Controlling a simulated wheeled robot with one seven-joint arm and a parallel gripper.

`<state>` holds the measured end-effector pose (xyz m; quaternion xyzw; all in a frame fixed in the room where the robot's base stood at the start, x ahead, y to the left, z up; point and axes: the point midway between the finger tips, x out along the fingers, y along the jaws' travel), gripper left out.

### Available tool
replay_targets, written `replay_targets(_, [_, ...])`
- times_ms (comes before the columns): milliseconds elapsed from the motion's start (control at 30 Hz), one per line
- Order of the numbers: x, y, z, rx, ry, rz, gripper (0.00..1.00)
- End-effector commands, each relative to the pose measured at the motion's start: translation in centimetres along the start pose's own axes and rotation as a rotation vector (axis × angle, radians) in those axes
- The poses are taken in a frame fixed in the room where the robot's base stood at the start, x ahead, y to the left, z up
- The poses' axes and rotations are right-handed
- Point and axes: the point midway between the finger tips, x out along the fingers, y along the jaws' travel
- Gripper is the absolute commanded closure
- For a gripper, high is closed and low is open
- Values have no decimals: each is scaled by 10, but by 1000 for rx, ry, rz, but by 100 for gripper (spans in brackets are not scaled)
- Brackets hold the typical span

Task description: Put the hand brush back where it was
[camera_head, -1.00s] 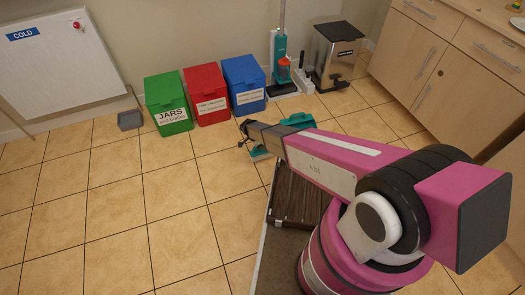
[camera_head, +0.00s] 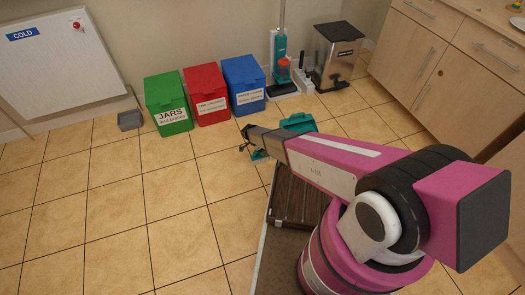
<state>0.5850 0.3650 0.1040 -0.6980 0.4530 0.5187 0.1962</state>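My gripper (camera_head: 244,138) is at the far end of my pink arm, pointing left above the tiled floor. Its dark fingers look spread, with nothing seen between them. A small teal piece (camera_head: 259,155) shows just below the wrist, and a larger teal piece (camera_head: 298,122) shows behind the arm. The arm covers what lies between them, so I cannot tell whether they are one thing, or whether either is the hand brush. A grey dustpan-like object (camera_head: 130,120) sits on the floor by the wall, left of the green bin.
Green (camera_head: 167,99), red (camera_head: 205,88) and blue (camera_head: 243,79) bins stand along the wall. Wooden cabinets (camera_head: 420,62) close the right side. The floor at left is clear.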

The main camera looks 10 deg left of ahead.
Motion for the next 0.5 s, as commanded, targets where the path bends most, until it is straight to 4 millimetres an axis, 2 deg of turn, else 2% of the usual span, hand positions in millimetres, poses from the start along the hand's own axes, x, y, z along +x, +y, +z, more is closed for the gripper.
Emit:
replay_targets(300, [-3,1,-1,0,0,0,52])
replay_targets(500, [-29,2,-2,0,0,-2,52])
